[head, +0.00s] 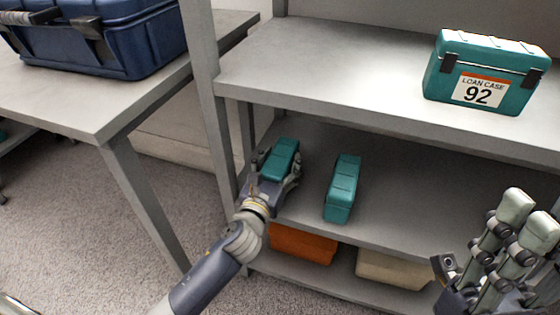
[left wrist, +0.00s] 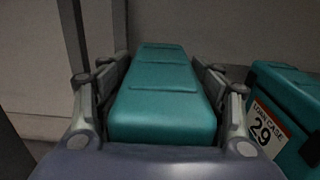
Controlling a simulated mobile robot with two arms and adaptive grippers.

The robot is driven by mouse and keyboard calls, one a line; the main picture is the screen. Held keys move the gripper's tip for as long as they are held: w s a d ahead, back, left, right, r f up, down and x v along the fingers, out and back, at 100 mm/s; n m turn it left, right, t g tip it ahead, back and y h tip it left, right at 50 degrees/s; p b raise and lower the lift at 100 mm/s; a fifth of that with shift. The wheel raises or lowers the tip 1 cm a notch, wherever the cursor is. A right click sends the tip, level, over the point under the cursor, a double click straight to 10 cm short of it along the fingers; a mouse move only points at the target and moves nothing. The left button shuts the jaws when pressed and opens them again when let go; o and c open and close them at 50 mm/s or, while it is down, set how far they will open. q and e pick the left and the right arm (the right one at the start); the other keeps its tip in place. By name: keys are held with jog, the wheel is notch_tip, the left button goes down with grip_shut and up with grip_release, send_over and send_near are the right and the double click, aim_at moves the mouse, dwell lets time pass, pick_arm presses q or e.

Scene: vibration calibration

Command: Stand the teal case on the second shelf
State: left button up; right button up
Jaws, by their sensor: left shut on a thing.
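A teal case (head: 281,158) is between the fingers of my left gripper (head: 278,168), which is shut on it. The case is at the left end of the middle shelf (head: 390,205); I cannot tell whether its base touches the shelf. In the left wrist view the held case (left wrist: 160,100) shows its ridged teal top, with a finger along each side. My right gripper (head: 500,235) is at the lower right, its fingers apart and nothing seen between them.
Another teal case (head: 343,188) stands to the right of the held one; its label reads 29 in the left wrist view (left wrist: 285,115). Loan case 92 (head: 485,75) is on the upper shelf. Orange (head: 300,245) and cream (head: 392,270) bins sit below. A post (head: 205,80) stands close left.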

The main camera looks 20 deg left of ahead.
pick_arm(q)
jog(key=shift+f+b, duration=0.35)
jog(key=shift+f, duration=0.2)
jog(key=o, duration=1.7)
jog(key=shift+r, duration=0.1)
jog(key=shift+f, duration=0.2)
jog(key=s, duration=1.2)
jog(key=shift+a+r, duration=0.15)
jog(key=shift+a, duration=0.05)
